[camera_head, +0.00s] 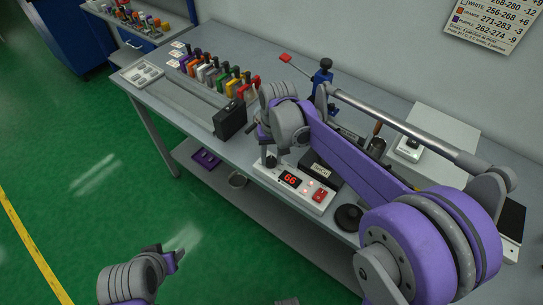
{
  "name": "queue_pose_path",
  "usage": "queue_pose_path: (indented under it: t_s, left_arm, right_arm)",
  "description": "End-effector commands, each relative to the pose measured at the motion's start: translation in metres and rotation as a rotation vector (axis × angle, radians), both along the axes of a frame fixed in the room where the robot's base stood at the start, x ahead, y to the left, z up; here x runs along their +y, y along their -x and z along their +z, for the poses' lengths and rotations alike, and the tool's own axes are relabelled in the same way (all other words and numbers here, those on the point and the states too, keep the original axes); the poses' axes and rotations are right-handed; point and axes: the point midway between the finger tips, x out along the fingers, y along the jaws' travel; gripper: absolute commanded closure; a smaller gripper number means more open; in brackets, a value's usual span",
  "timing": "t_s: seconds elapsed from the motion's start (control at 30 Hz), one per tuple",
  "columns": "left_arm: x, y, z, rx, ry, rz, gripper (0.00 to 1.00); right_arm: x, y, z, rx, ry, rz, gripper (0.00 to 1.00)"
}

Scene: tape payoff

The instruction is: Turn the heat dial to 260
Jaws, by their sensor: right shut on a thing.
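The heat controller (309,197) is a white box near the front edge of the bench. Its red display (290,179) reads 66, and a red rocker switch (320,195) sits at its right end. The dark dial (270,161) is at the box's left end, partly hidden by my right gripper. My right gripper (271,150) reaches down over that end and is shut on the dial. My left gripper (180,254) hangs over the green floor at the lower left, well away from the bench; its jaw gap cannot be made out.
A rack of coloured-handled tools (212,76) stands at the back left, beside a black block (230,119). A dark box (322,168) sits behind the controller and a black round piece (348,217) to its right. A wall chart (497,20) lists number ranges.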

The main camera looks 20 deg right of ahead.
Motion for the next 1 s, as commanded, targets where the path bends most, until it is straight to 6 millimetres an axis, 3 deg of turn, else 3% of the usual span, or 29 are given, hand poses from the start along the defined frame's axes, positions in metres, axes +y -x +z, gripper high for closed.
queue_pose_path:
  t_s: [0.4,0.43,0.57,0.87,1.0]
  left_arm:
    - [0.000,0.000,0.000,0.000,0.000,0.000,0.46]
    - [0.000,0.000,0.000,0.000,0.000,0.000,0.46]
    - [0.000,0.000,0.000,0.000,0.000,0.000,0.46]
    - [0.000,0.000,0.000,0.000,0.000,0.000,0.46]
    - [0.000,0.000,0.001,-0.001,0.000,0.000,0.46]
  right_arm:
    - [0.000,0.000,0.001,-0.001,0.000,-0.005,1.00]
    - [0.000,0.000,0.001,-0.001,0.000,-0.005,0.54]
    - [0.000,0.000,0.000,-0.001,0.000,-0.005,0.31]
    - [0.000,0.000,0.001,-0.001,0.000,-0.004,0.29]
    - [-0.001,0.000,0.012,-0.001,0.000,-0.005,0.29]
